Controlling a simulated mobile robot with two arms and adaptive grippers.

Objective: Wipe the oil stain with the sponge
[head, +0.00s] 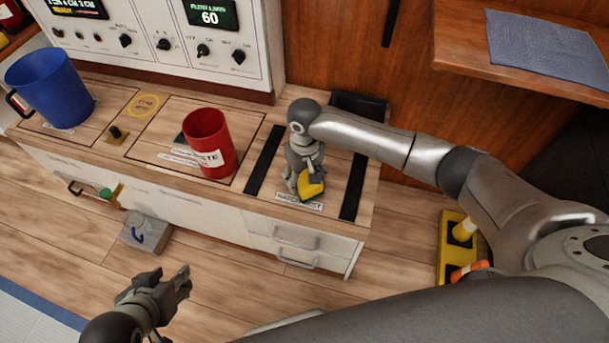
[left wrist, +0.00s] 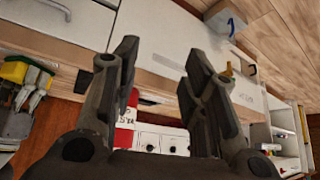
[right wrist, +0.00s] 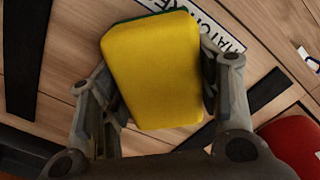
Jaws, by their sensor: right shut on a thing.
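A yellow sponge (head: 311,186) with a green face is in my right gripper (head: 305,172), over the right end of the wooden counter (head: 262,205), between two black strips. In the right wrist view the fingers are on either side of the sponge (right wrist: 152,70), and its yellow face fills the middle. A white label (right wrist: 215,30) is partly covered by it. I cannot tell whether the sponge touches the counter. No oil stain can be made out. My left gripper (head: 182,284) is open and empty, low in front of the drawers; its spread fingers show in the left wrist view (left wrist: 160,65).
A red waste bin (head: 208,143) stands left of the right gripper, and a blue mug (head: 52,88) stands at the far left. A control panel (head: 165,38) rises behind the counter. A grey box (head: 146,232) sits low in front. A shelf with a blue-grey cloth (head: 550,48) is at upper right.

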